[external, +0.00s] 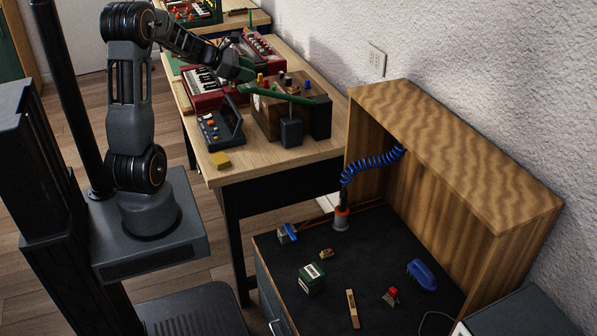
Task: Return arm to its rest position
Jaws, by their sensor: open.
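My arm reaches from its base at the left over the wooden table. My gripper (262,80) is at the end of the arm, above and beside a brown wooden box (268,118) with small coloured parts on top. The jaws are open, and I see nothing held between them.
A yellow block (221,160) lies near the table edge. A wooden hutch (470,150) stands over a black worktop (375,270) with several small objects.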

